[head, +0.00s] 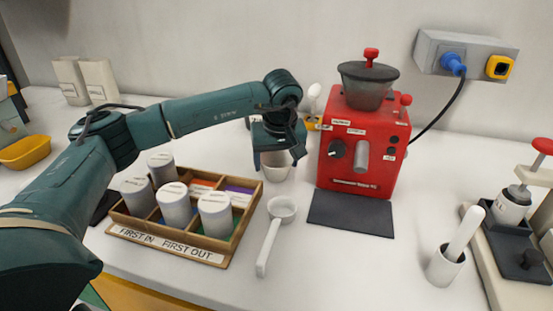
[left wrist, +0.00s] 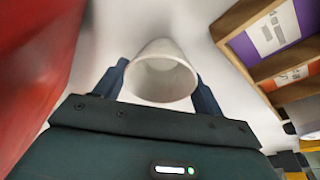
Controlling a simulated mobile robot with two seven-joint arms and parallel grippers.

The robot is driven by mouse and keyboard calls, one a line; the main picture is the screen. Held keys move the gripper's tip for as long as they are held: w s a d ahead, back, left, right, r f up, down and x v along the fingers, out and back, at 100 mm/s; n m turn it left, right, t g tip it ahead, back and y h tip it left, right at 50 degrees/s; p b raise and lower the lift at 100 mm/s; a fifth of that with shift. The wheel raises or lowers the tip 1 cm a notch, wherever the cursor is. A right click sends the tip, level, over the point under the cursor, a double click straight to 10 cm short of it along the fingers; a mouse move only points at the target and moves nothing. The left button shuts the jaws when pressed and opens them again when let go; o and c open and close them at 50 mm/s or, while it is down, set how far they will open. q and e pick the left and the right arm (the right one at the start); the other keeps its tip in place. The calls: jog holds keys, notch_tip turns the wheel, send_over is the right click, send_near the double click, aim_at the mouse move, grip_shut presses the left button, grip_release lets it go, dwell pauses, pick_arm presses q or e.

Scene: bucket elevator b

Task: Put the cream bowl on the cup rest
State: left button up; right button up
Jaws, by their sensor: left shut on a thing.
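The cream bowl (head: 275,168) is a small, pale, tapered cup shape. My left gripper (head: 277,155) is shut on it, between the wooden tray and the red machine. In the left wrist view the bowl (left wrist: 162,80) sits between the two dark fingers, its open side facing the camera. A flat dark pad (head: 350,213) lies on the counter in front of the red machine, right of and nearer than the bowl; it looks like the cup rest. Its top is bare. My right gripper is not in view.
The red machine (head: 372,145) stands close right of my gripper. A wooden tray (head: 190,250) with several white canisters is to the left. A white long-handled scoop (head: 281,208) lies in front. A white cup (head: 445,265) with a thick stick stands at right.

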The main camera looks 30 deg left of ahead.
pick_arm(q)
jog(key=o, duration=1.1)
jog(key=shift+f, duration=0.1)
jog(key=shift+c, duration=0.2)
